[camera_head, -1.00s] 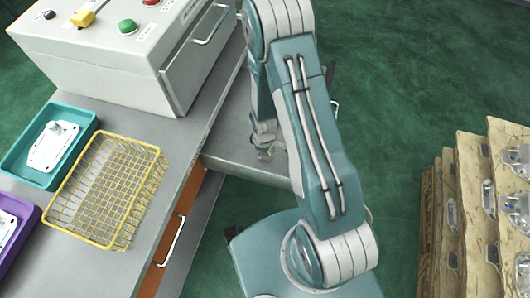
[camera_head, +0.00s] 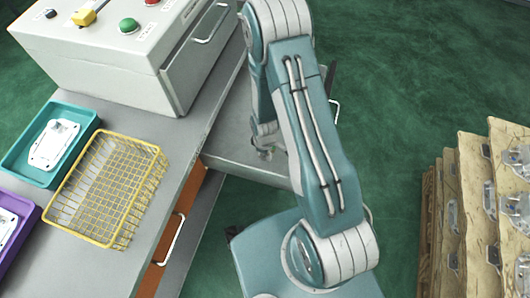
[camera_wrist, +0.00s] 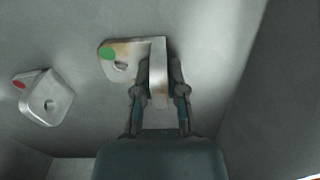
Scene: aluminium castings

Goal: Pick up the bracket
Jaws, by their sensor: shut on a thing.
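A metal bracket (camera_wrist: 126,54) with a green dot and a hole shows in the wrist view. My gripper (camera_wrist: 162,90) is shut on its upright plate, one finger on each side. A second metal bracket (camera_wrist: 48,98), with a red dot and a hole, lies to the left, apart from my gripper. Both are over a plain grey surface (camera_wrist: 215,50). In the head view my gripper (camera_head: 266,152) is small and low over the grey open drawer or tray beside the bench; the bracket cannot be made out there.
A yellow wire basket (camera_head: 108,190), a teal tray (camera_head: 22,165) with a white part and a purple tray (camera_head: 28,222) stand on the bench. A grey control box (camera_head: 110,55) is behind. Green floor lies between.

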